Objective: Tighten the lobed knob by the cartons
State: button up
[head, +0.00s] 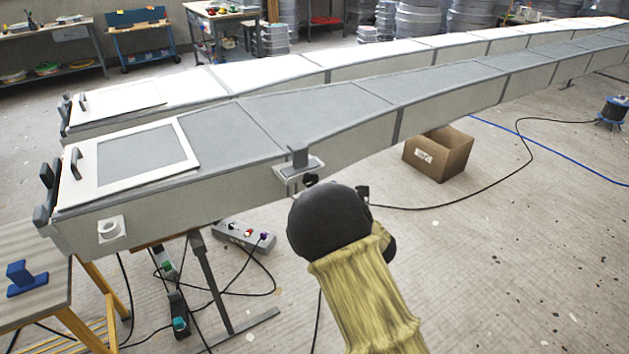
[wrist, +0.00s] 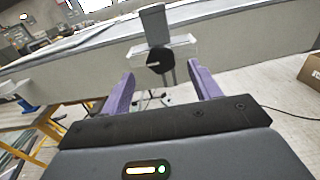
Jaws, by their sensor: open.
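A dark knob (wrist: 160,60) with a pale mark on its face sits on a light bracket (wrist: 178,46) on the side of the long grey mould, straight ahead in the wrist view. It looks roundish; its lobes cannot be made out. In the head view the bracket (head: 299,172) is clamped at the mould's edge, and the knob (head: 310,180) below it is partly hidden by my arm. My gripper (wrist: 160,72) is open, with its two purple fingers either side of the knob in the picture. It seems short of the knob and holds nothing.
A power box (head: 245,236) and black cables lie on the floor. A small bench (head: 45,290) stands at left. The floor at right is mostly clear.

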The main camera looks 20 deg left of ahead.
aim_at(312, 180)
jog(key=shift+x, duration=2.75)
jog(key=c, duration=1)
jog(key=shift+o, duration=0.2)
